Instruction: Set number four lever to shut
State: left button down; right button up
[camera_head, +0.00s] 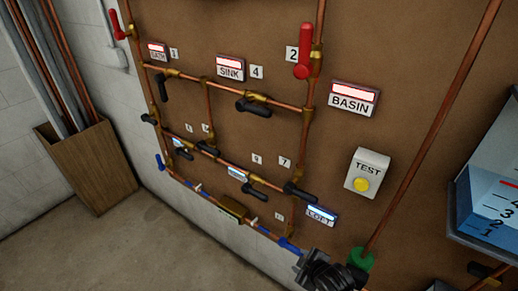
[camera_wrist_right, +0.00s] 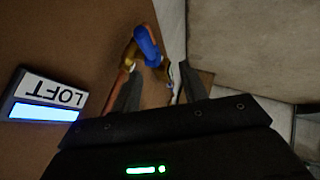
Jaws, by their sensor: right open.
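The number 4 tag (camera_head: 257,72) is beside the lit red SINK sign (camera_head: 230,68) on the brown board in the head view. Below it, a black lever (camera_head: 254,107) sits on a brass valve in the upper copper pipe. Its handle lies roughly along the pipe. My right gripper (camera_head: 303,262) is at the bottom of the head view, well below and right of that lever. In the right wrist view its two fingers (camera_wrist_right: 160,78) are apart with nothing held. A blue lever (camera_wrist_right: 147,42) is just beyond the fingertips. My left gripper is not in view.
Other black levers (camera_head: 161,87) and (camera_head: 300,192), and red levers (camera_head: 303,52), crowd the pipes. A BASIN sign (camera_head: 350,98), a TEST box (camera_head: 367,172) and a LOFT sign (camera_head: 321,215) are at right. A wooden bin (camera_head: 90,170) of pipes stands left.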

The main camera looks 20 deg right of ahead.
notch_tip(320, 180, up, 17)
jog(key=n+t+p, duration=0.2)
jog(key=p, duration=0.1)
jog(key=n+t+y, duration=0.7)
jog(key=n+t, duration=0.1)
jog(key=n, duration=0.9)
send_near(259, 111)
jog(key=w, duration=0.1)
jog(key=p+x, duration=0.2)
jog(key=x, duration=0.2)
jog(key=p+x, duration=0.2)
jog(key=x, duration=0.2)
jog(key=shift+w+f, duration=0.15)
jog(key=shift+w, duration=0.2)
jog(key=shift+w+a, duration=0.3)
jog(key=shift+w, duration=0.35)
jog(key=shift+c, duration=0.2)
grip_shut()
